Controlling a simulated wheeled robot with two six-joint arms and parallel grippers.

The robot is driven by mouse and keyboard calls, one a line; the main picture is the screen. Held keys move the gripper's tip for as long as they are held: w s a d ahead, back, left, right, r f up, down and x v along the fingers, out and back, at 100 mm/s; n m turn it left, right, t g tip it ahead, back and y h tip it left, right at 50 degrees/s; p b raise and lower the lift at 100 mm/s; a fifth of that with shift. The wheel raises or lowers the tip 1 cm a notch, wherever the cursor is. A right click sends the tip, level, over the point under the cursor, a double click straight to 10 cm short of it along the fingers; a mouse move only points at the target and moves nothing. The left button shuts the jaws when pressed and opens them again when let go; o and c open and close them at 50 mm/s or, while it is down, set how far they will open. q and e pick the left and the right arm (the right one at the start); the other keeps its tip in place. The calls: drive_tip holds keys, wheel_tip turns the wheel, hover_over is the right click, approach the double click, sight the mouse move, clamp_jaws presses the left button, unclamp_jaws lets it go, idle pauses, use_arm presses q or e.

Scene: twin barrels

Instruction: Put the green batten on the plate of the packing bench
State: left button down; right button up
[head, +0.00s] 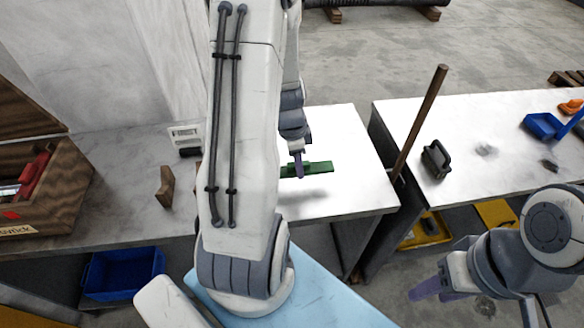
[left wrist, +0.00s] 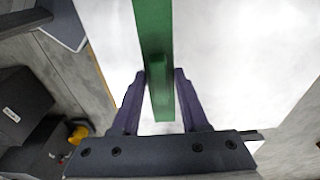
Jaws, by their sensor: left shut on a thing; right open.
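The green batten (head: 318,168) is a straight bar held level over a white bench top (head: 350,130) in the middle of the head view. A shadow lies on the white surface below it, apart from it, so it appears to hang a little above. My left gripper (head: 298,172) is shut on the batten. In the left wrist view the batten (left wrist: 155,40) runs between the two purple fingers of the gripper (left wrist: 160,80). My right gripper (head: 428,291) is open and empty at the lower right, away from the batten. I cannot tell a separate plate from the white top.
A brown stick (head: 420,120) leans in the gap between the benches. The right bench (head: 470,115) carries a dark handled block (head: 436,160) and a blue bin (head: 543,125). On the left are a wooden box (head: 70,195) and a small wooden block (head: 165,187).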

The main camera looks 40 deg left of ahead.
sight(294, 171)
use_arm(q)
drive_tip(key=shift+w+a+f, duration=0.3)
drive_tip(key=shift+a+f, duration=0.15)
drive_tip(key=shift+a, duration=0.2)
drive_tip(key=shift+w+a+f, duration=0.25)
drive_tip(key=shift+a+f, duration=0.2)
drive_tip(key=shift+a, duration=0.15)
drive_tip(key=shift+f, duration=1.95)
drive_tip(key=shift+f, duration=0.2)
drive_tip(key=shift+c, duration=2.1)
unclamp_jaws()
drive_tip(key=shift+r, duration=0.1)
